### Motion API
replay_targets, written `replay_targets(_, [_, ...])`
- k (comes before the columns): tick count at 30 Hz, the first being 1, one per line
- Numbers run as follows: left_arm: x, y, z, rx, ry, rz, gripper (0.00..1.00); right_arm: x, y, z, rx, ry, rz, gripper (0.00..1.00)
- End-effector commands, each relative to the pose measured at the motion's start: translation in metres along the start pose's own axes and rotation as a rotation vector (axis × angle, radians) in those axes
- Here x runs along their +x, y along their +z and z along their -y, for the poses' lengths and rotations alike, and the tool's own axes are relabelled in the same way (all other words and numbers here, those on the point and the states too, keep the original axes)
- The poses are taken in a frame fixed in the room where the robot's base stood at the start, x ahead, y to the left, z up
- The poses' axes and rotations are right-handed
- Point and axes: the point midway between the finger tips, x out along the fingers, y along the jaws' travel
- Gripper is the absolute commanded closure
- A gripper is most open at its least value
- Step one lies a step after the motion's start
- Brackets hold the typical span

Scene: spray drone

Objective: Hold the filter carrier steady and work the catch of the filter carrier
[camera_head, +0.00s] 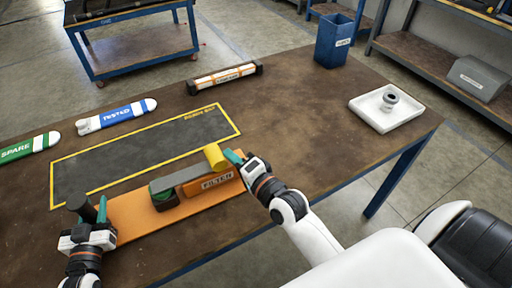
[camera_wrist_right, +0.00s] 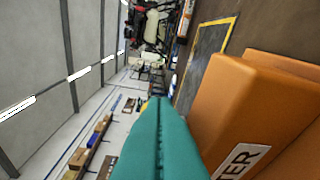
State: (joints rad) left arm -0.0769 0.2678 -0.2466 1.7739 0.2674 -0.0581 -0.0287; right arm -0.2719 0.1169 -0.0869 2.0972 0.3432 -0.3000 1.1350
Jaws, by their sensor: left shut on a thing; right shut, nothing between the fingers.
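The filter carrier is a long orange plate (camera_head: 130,215) with an orange block labelled FILTER (camera_head: 213,183), a grey-green part beside the block and a yellow cylinder (camera_head: 215,157) at its right end. In the head view my left gripper (camera_head: 92,212) is shut on a dark upright grip at the carrier's left end. My right gripper (camera_head: 234,157) is shut and empty, its teal fingertips just right of the yellow cylinder; I cannot tell whether they touch. In the right wrist view the closed fingers (camera_wrist_right: 161,130) stand beside the orange block (camera_wrist_right: 235,110). They hide most of the yellow part.
A yellow-bordered dark mat (camera_head: 140,150) lies behind the carrier. Blue TESTED (camera_head: 116,115) and green SPARE (camera_head: 22,148) pieces lie left, and a black-ended orange-and-white bar (camera_head: 224,77) behind. A blue bin (camera_head: 335,40) and a white tray (camera_head: 385,112) with a grey ring stand right.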

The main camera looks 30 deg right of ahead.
Motion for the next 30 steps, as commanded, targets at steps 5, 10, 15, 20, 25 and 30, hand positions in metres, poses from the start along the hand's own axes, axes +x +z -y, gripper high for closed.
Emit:
replay_targets(5, [0.000,0.000,0.002,-0.001,-0.003,0.000,1.00,0.001,-0.004,-0.002,0.002,0.002,-0.004,1.00])
replay_targets(10, [0.000,0.000,0.003,-0.002,-0.004,0.000,1.00,0.001,-0.005,-0.002,0.003,0.003,-0.006,1.00])
replay_targets(15, [0.000,0.000,0.003,-0.002,-0.005,0.000,1.00,-0.001,0.004,-0.001,0.001,0.002,-0.005,1.00])
replay_targets(20, [0.000,0.000,0.002,-0.002,-0.003,0.000,1.00,-0.008,0.033,0.000,-0.006,0.000,-0.002,1.00])
replay_targets(25, [0.000,0.000,0.002,-0.003,-0.002,0.000,1.00,-0.047,0.037,0.002,0.000,-0.005,-0.002,1.00])
replay_targets(30, [0.000,-0.001,0.001,-0.002,-0.002,-0.001,1.00,-0.081,0.037,0.001,-0.002,-0.005,-0.002,1.00])
